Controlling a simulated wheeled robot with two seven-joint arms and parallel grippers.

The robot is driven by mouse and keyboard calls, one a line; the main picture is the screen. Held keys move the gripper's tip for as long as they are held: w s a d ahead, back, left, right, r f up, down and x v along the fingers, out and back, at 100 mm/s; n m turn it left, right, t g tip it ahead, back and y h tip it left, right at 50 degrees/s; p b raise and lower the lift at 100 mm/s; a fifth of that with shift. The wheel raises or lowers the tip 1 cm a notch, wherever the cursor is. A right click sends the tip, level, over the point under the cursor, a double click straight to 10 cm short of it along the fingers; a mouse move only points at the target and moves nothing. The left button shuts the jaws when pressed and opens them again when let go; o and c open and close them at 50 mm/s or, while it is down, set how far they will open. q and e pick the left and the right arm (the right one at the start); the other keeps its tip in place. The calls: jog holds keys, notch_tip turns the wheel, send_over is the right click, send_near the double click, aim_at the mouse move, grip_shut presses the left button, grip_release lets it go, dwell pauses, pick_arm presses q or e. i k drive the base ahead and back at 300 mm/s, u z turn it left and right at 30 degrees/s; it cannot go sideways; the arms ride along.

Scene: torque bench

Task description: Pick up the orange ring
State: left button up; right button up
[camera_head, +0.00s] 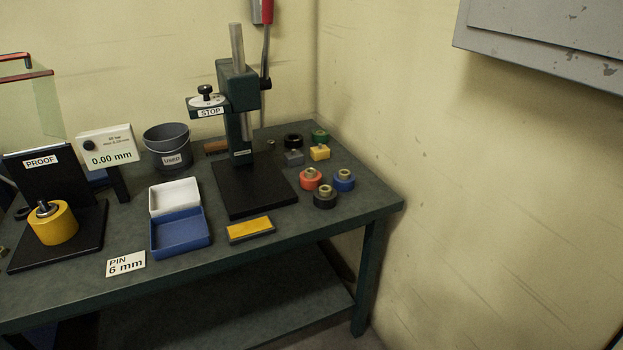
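A short round orange-red ring (311,180) with a brass-coloured centre on top sits on the right part of the green bench. A blue ring (344,180) of similar form stands close to its right. A black ring (325,197) stands just in front of it. Neither of my grippers shows in the head view, so I cannot see whether they are open or shut.
A press (240,110) on a black base stands left of the rings. Behind them are a yellow block (320,153), a grey block (293,158), a black ring (293,140) and a green piece (320,135). The bench's right corner (385,203) is clear.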

aim_at(308, 184)
jog(key=z, duration=0.85)
jog(key=i, duration=0.8)
jog(key=u, duration=0.8)
